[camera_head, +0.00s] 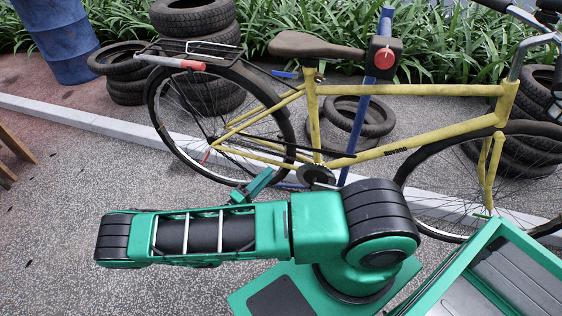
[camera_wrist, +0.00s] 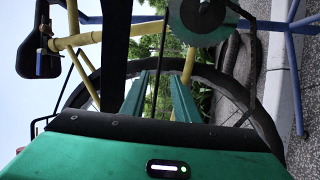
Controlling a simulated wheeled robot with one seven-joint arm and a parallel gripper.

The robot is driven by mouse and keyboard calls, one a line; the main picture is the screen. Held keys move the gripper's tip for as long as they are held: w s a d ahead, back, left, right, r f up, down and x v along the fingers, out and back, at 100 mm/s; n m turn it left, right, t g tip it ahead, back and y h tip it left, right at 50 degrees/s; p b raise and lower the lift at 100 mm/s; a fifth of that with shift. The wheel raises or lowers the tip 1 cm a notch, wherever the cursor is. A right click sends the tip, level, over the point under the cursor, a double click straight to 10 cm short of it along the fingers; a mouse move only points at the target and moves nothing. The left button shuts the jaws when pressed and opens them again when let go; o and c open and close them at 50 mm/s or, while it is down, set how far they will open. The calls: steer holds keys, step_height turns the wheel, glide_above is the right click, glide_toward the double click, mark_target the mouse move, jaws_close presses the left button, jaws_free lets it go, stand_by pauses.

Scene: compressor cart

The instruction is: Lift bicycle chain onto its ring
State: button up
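The yellow bicycle (camera_head: 410,147) stands behind my arm, with its chain ring (camera_head: 317,174) low in the middle of the head view. The ring also shows as a dark disc at the top of the wrist view (camera_wrist: 188,17). A thin dark strand, apparently the chain (camera_wrist: 159,62), runs down from beside the ring and passes between my fingers in the picture. My gripper (camera_head: 262,180) is left of the ring in the head view. In the wrist view its green fingers (camera_wrist: 159,80) stand apart. I cannot tell whether either touches the strand.
The rear wheel (camera_head: 160,125) is just beyond my gripper. A blue stand post (camera_head: 356,130) rises by the frame. Stacked tyres (camera_head: 195,20) and a blue barrel (camera_head: 60,45) stand behind.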

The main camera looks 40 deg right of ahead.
mark_target(281, 156)
steer(key=x, duration=0.9)
steer(key=shift+d, duration=0.15)
jaws_close()
stand_by(1.1)
